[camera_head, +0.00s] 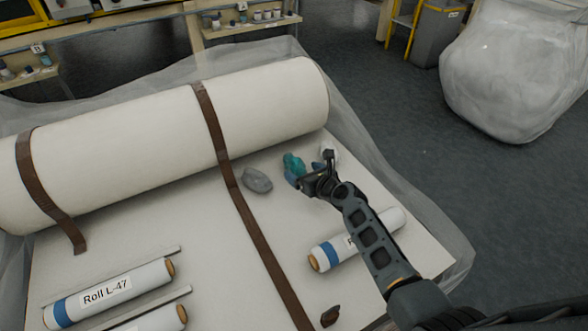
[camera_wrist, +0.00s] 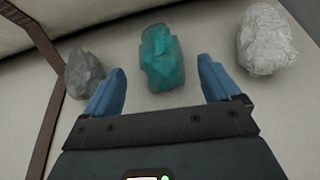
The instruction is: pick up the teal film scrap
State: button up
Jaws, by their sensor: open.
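The teal film scrap (camera_head: 292,163) is a crumpled, shiny lump on the pale board, in front of the large white roll. In the wrist view the teal film scrap (camera_wrist: 161,58) lies ahead of my gripper, roughly centred between the fingers. My gripper (camera_head: 310,181) is close to it in the head view, partly covering it. In the wrist view my gripper (camera_wrist: 160,85) is open, with blue fingers spread wide and nothing held. Whether the fingertips touch the board cannot be told.
A grey lump (camera_wrist: 84,73) lies left of the scrap and a crumpled whitish lump (camera_wrist: 266,40) lies right. The large white roll (camera_head: 270,103) is behind, with brown straps (camera_head: 222,150). A smaller roll (camera_head: 326,256) lies under my arm. Roll L-47 (camera_head: 108,291) is at front left.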

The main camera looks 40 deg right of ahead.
aim_at(300, 169)
jog(key=b+x, duration=0.2)
jog(key=x, duration=0.2)
jog(key=shift+w+d, duration=0.2)
jog(key=shift+w, duration=0.3)
jog(key=shift+c, duration=0.2)
jog(key=c, duration=1)
jog(key=shift+c, duration=0.2)
